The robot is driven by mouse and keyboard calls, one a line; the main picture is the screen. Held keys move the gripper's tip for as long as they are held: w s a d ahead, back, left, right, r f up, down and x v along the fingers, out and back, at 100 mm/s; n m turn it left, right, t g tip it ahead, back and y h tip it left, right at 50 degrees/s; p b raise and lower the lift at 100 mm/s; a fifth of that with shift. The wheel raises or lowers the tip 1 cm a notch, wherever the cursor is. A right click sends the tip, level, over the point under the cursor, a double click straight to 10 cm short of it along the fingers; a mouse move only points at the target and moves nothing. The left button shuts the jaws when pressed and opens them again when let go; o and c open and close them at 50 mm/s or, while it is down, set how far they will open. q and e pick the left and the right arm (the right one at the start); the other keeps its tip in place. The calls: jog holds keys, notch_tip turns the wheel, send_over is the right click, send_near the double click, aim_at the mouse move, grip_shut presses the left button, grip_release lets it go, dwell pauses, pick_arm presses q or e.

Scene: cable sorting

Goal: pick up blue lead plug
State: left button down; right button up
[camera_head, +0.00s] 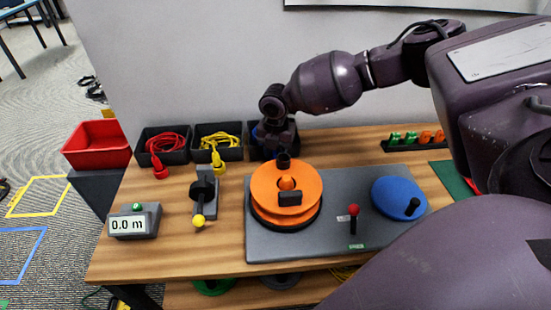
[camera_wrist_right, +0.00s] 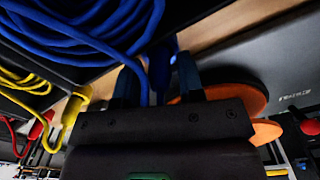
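The blue lead plug (camera_wrist_right: 160,72) hangs at the front edge of the third black bin in the right wrist view. Its blue cable (camera_wrist_right: 75,35) lies coiled in that bin. My right gripper (camera_wrist_right: 156,80) is open, with one finger on each side of the plug and a narrow gap visible at each side. In the head view my right gripper (camera_head: 282,148) is in front of the third bin, just behind the orange reel, and hides most of the bin and the plug. My left gripper is not in view.
Bins with a red cable (camera_head: 168,142) and a yellow cable (camera_head: 216,140) stand to the left. The orange reel (camera_head: 268,187) on the grey plate (camera_head: 335,190) is close in front of the gripper. A meter (camera_head: 133,222) and a yellow-knobbed lever device (camera_head: 203,190) stand front left.

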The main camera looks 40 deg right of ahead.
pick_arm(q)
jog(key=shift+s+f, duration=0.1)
pick_arm(e)
grip_shut()
